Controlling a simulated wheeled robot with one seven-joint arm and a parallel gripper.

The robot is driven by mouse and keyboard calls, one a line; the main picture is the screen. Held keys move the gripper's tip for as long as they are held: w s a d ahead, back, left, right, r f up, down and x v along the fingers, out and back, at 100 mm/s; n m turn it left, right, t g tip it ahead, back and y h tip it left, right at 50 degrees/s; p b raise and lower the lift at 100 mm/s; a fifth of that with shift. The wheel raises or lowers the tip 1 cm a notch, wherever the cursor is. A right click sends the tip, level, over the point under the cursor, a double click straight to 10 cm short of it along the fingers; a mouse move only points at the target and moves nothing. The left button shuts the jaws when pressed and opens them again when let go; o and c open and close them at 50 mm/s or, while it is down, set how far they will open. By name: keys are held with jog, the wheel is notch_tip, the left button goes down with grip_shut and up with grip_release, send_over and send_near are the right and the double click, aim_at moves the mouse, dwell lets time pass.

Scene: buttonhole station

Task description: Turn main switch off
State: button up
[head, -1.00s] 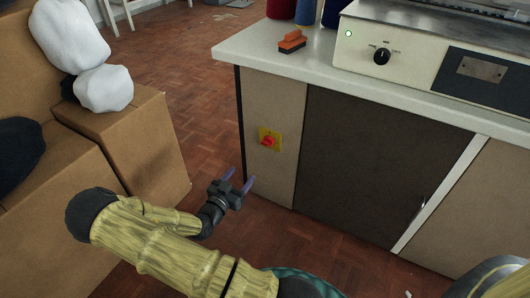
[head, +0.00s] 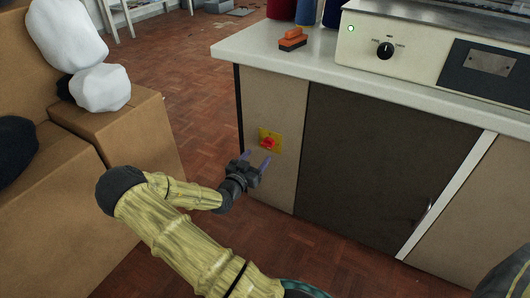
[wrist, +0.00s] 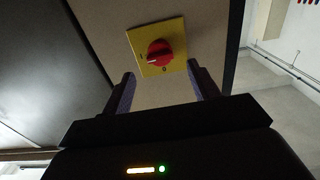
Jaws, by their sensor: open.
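The main switch (head: 268,142) is a red rotary knob on a yellow plate, set on the beige side panel of the cabinet below the counter. In the wrist view the red knob (wrist: 159,53) shows between and beyond my two fingertips, with marks "I" and "O" on its yellow plate (wrist: 144,39). The white mark on the knob points toward the left, near the "I". My gripper (head: 257,164) is open and empty, just below and in front of the switch. It also shows in the wrist view (wrist: 163,86). The fingers appear apart from the knob.
A machine (head: 420,55) with a black dial and a lit green lamp stands on the counter (head: 290,65). An orange and black brush (head: 293,40) lies near the counter edge. Cardboard boxes (head: 120,135) with white bundles stand at left. Open floor (head: 190,90) lies between.

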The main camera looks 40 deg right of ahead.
aim_at(268, 144)
jog(key=b+x, duration=0.2)
jog(key=x, duration=0.4)
jog(key=shift+d, duration=0.25)
jog(key=shift+w, duration=0.1)
jog(key=shift+c, duration=0.2)
jog(key=c, duration=0.9)
